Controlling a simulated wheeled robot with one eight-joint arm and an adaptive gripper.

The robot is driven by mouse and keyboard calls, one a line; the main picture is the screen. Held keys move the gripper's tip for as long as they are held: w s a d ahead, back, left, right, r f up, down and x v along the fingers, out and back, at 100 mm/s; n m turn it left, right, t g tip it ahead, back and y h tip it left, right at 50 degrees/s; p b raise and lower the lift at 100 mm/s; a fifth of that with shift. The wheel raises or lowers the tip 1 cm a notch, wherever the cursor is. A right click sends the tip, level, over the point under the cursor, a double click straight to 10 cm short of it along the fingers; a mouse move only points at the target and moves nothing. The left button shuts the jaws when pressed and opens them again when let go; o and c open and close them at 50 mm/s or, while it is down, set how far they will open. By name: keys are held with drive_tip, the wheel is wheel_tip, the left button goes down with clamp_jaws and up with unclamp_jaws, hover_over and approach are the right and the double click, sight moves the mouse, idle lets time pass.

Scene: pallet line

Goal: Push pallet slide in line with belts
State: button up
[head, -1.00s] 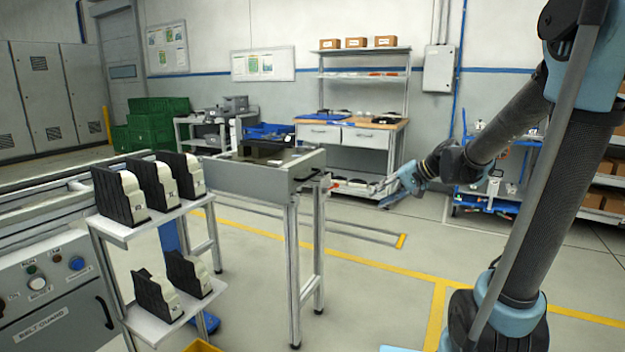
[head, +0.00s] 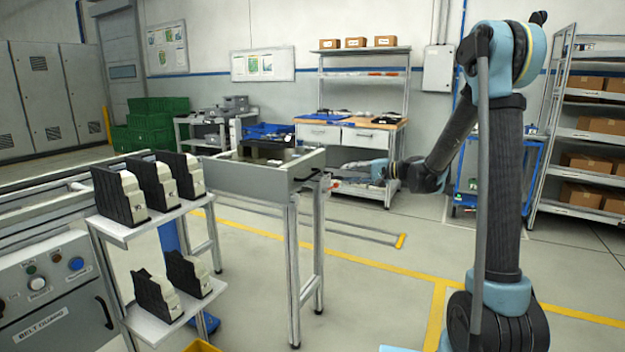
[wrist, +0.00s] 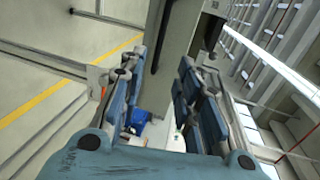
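The pallet slide (head: 245,182) is a grey box-like unit on metal legs, beside the belt frame (head: 60,190) at the left. A dark pallet (head: 268,152) shows on its top. A black handle (head: 307,175) sits at its right end. My gripper (head: 332,178) is at that end, just right of the handle. In the wrist view its blue fingers (wrist: 162,78) are spread apart. A dark bar, apparently the handle (wrist: 157,42), shows between and beyond them. I cannot tell whether they touch it.
A two-tier rack (head: 140,232) with several black-and-cream units stands in front of the slide at left. A control panel (head: 50,290) is at lower left. A workbench (head: 345,135) and a blue cart (head: 485,185) stand behind.

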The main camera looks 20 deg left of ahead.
sight(313, 175)
drive_tip(key=x, duration=1.6)
drive_tip(key=shift+a+f, duration=0.1)
drive_tip(key=shift+a, duration=0.25)
clamp_jaws()
